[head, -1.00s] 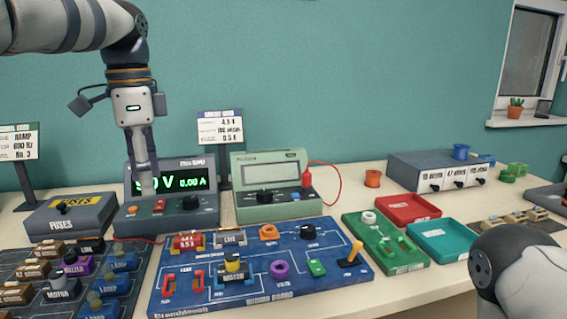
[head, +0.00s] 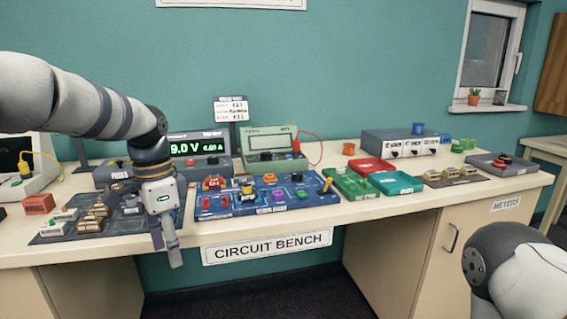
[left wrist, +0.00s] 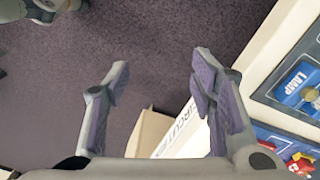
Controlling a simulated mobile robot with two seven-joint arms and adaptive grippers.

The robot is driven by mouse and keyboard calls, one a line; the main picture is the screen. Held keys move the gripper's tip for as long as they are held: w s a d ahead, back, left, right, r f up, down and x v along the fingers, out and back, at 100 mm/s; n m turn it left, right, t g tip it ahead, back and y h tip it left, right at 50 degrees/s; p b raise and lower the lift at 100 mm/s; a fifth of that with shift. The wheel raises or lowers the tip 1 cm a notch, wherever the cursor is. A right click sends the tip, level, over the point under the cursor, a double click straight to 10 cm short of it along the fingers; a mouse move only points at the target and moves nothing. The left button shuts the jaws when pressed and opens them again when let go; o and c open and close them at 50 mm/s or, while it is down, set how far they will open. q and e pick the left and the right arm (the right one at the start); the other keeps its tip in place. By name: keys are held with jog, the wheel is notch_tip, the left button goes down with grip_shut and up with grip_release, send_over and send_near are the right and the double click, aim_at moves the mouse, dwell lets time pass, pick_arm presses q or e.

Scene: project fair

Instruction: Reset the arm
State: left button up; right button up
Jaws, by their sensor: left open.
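My left gripper (head: 168,250) hangs fingers-down in front of the bench's front edge in the head view. In the left wrist view its two fingers (left wrist: 155,90) are spread apart and empty, with the dark carpet below them. My left arm (head: 90,100) comes in from the left, over the bench's left part. Part of my right arm (head: 510,260) shows at the lower right; its gripper is outside the picture.
The blue circuit board (head: 262,208) lies on the bench, right of my left gripper. A power supply (head: 200,158) reading 9.0 V and a green meter (head: 270,150) stand behind it. A red tray (head: 371,166) and a teal tray (head: 397,183) lie further right. Floor (head: 300,295) in front is clear.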

pick_arm(q)
jog(key=s+d+f+n, duration=0.1)
jog(key=s+f, duration=0.4)
jog(key=f, duration=0.3)
jog(key=s+d+f+n+g+h, duration=0.15)
jog(key=s+f, duration=0.25)
jog(key=f, duration=0.4)
jog(key=s+f+n+t+y, duration=0.1)
jog(key=s+f+n, duration=0.1)
jog(key=s+f, duration=0.45)
jog(key=s+a+f+n, duration=0.1)
jog(key=s+f+n, duration=0.2)
jog(key=s, duration=0.9)
jog(key=s+a+f+n, duration=0.2)
jog(key=s+f+n, duration=0.1)
jog(key=s, duration=1)
jog(key=shift+s+a+f+g, duration=0.3)
jog(key=shift+f+g, duration=0.05)
jog(key=shift+f, duration=0.25)
